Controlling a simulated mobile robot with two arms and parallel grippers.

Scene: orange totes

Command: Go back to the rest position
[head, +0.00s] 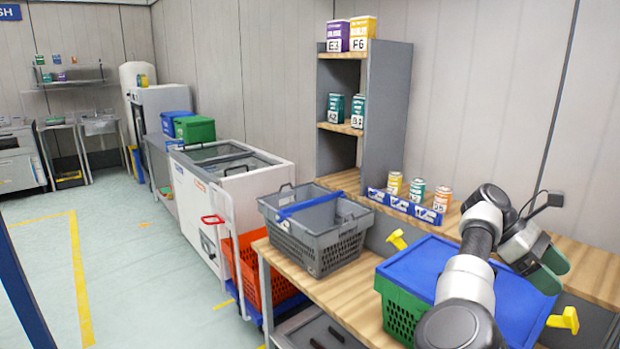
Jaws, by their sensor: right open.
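My right arm comes in from the bottom right and bends over a green crate (402,312) with a blue lid (425,262). My right gripper (550,268) is at the right, with green finger pads set apart and nothing seen between them. It appears above the right back part of the lid; whether it touches anything cannot be told. My left gripper is not in view.
A grey basket (318,240) with a blue handle stands on the wooden bench left of the crate. A shelf unit (388,115) with boxes and cans rises at the back. An orange tote (248,268) sits on a cart. Floor at left is clear.

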